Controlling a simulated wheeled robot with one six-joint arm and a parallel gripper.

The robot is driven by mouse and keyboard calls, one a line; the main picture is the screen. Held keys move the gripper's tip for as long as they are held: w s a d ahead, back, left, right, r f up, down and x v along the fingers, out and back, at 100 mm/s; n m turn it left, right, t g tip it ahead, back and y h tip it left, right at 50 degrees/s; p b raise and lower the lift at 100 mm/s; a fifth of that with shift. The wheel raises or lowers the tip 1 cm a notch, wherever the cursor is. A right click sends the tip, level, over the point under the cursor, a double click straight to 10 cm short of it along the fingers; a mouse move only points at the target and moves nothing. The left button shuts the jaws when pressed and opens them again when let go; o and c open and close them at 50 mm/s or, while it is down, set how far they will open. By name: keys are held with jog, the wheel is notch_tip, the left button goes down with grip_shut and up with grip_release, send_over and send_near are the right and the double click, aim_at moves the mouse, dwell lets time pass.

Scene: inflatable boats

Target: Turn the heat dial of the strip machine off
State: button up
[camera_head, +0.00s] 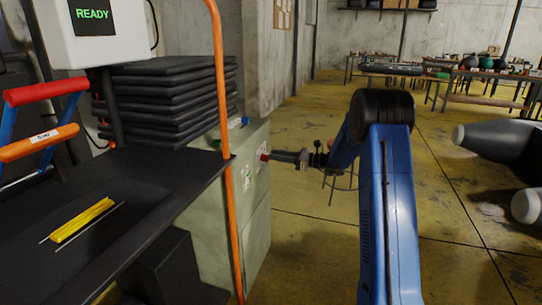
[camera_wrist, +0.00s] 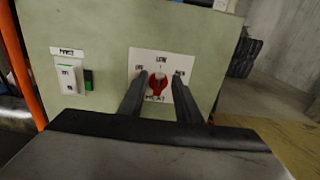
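The red heat dial (camera_wrist: 157,85) sits on a white plate (camera_wrist: 136,62) on the pale green side of the strip machine (camera_wrist: 215,40). The plate has small marks to the left, above and to the right of the dial, too blurred to read surely. My gripper (camera_wrist: 159,80) is open, with one dark finger on each side of the dial; I cannot tell whether either touches it. In the head view my gripper (camera_head: 274,156) reaches left to the red dial (camera_head: 264,155) on the green cabinet (camera_head: 257,215).
A labelled white switch with a green part (camera_wrist: 88,80) is left of the dial. An orange upright (camera_head: 235,235) and a black shelf (camera_head: 150,180) stand left of my arm. A READY screen (camera_head: 93,15) is above. Grey boat tubes (camera_head: 500,140) lie right; the yellow floor between is open.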

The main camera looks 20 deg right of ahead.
aim_at(263, 156)
jog(key=shift+x, duration=1.45)
grip_shut()
jog(key=shift+s+a, duration=0.1)
jog(key=n, duration=0.4)
jog(key=s+n, duration=0.1)
jog(key=n, duration=0.1)
jog(key=shift+a+f, duration=0.25)
jog(key=shift+f, duration=0.1)
jog(key=n, duration=0.5)
jog(key=shift+s+a+f+n, duration=0.15)
jog(key=shift+s+f+n, duration=0.1)
jog(key=shift+f+n, duration=0.15)
